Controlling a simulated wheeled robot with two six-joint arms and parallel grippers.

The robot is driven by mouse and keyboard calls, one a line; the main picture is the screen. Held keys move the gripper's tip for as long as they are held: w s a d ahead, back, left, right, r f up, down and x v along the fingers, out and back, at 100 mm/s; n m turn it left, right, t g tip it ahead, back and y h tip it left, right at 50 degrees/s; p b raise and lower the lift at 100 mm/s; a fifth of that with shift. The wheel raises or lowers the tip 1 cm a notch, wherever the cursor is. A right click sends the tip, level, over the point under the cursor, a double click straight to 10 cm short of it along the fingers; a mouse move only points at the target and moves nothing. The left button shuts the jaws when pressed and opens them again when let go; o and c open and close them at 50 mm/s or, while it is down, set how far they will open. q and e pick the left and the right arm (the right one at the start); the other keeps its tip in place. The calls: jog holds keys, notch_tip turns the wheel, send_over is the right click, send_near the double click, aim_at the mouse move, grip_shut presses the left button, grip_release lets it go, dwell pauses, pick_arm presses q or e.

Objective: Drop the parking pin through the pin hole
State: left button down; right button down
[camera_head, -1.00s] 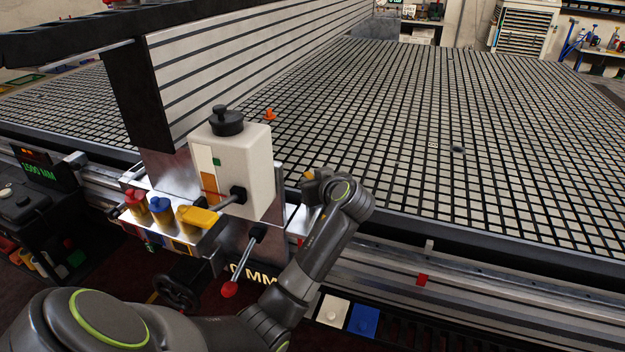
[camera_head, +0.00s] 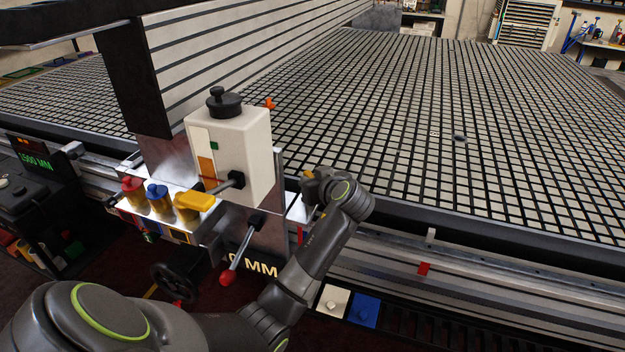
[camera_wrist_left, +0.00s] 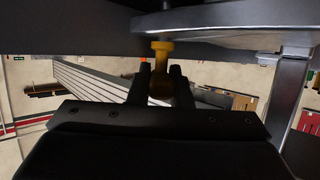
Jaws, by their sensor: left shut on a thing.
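My left gripper (camera_head: 318,186) is at the right side of the carriage, near the table's front edge. In the left wrist view its two fingers (camera_wrist_left: 160,76) are shut on a yellow pin (camera_wrist_left: 161,58), which I take for the parking pin. The pin's wider end lies close under a dark flat part (camera_wrist_left: 235,32); I cannot tell whether they touch. In the head view the pin is mostly hidden by the gripper. I cannot make out the pin hole in either view. My right gripper is not in view.
The white box (camera_head: 238,155) with a black knob stands on the carriage left of my gripper. Red, blue and yellow knobs (camera_head: 158,200) and a red-tipped lever (camera_head: 228,276) stick out in front. The grid table (camera_head: 450,125) is largely clear to the right.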

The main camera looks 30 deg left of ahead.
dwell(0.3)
pick_arm(q)
jog(key=c, duration=1.3)
grip_release()
jog(key=shift+o, duration=0.2)
